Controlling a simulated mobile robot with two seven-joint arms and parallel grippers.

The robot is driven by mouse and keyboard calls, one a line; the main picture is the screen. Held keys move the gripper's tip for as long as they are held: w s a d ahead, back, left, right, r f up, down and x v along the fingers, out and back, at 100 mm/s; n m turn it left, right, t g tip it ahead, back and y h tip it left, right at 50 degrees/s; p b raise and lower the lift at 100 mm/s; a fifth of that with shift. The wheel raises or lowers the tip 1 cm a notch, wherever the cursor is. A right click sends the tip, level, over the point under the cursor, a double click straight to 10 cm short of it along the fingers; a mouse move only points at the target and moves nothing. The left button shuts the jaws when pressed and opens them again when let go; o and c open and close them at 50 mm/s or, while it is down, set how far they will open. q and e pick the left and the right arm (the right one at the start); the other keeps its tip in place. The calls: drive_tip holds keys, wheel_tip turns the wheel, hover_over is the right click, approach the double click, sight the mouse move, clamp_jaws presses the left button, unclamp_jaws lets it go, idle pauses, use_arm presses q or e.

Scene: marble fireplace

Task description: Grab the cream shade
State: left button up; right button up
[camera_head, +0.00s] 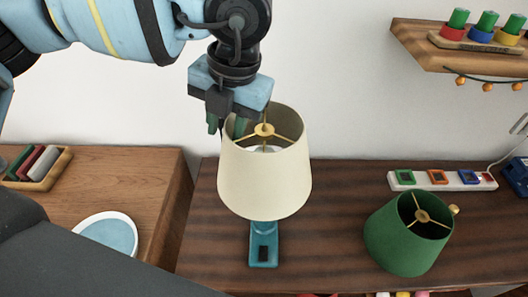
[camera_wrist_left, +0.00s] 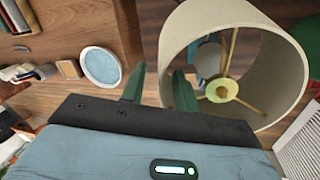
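The cream shade (camera_head: 265,175) sits on a lamp with a teal base (camera_head: 264,262) on the dark wooden top, its open top showing a brass spider fitting. My left gripper (camera_head: 226,128) points down at the shade's upper left rim. Its green fingers are apart and straddle the rim, one outside and one inside. In the left wrist view the rim of the cream shade (camera_wrist_left: 190,32) passes between the fingers of my left gripper (camera_wrist_left: 159,82), with gaps showing. My right gripper is not in view.
A green shade (camera_head: 405,240) lies tilted at right, near a white strip with coloured squares (camera_head: 440,180). A wooden shelf (camera_head: 450,50) with coloured pegs juts from the wall. A blue plate (camera_head: 108,235) and a wooden tray (camera_head: 40,168) are at left.

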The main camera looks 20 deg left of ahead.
use_arm(q)
drive_tip(key=shift+f, duration=0.1)
clamp_jaws()
idle(0.4)
